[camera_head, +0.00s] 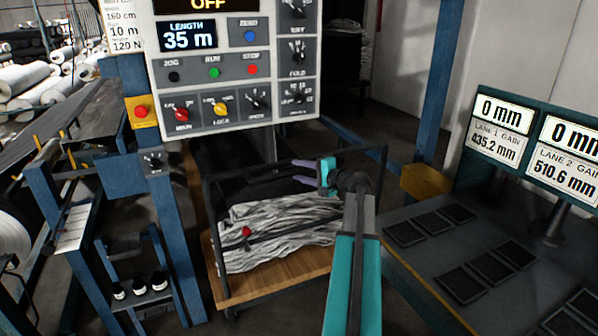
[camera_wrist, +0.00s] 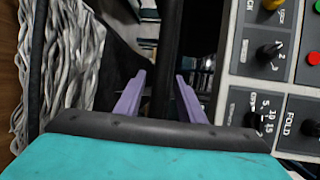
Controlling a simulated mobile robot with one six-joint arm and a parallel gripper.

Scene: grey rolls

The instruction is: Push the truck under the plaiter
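The truck (camera_head: 272,288) has a wooden deck and a dark tube frame, and stands low in the middle of the head view. Grey folded cloth (camera_head: 280,238) lies on it, and also shows at the left of the wrist view (camera_wrist: 62,75). The plaiter's control panel (camera_head: 233,60) is above and behind the truck, with a display reading OFF and 35 m. My gripper (camera_head: 297,171) is at the truck's top rail. Its purple fingers are apart, and in the wrist view a dark bar (camera_wrist: 166,50) runs between them. I cannot tell whether they touch it.
Blue posts (camera_head: 175,240) and a low step with black-and-white items stand left of the truck. A dark bench (camera_head: 420,262) with black pads and two lane displays (camera_head: 500,130) is close on the right. White rolls (camera_head: 25,80) lie at far left.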

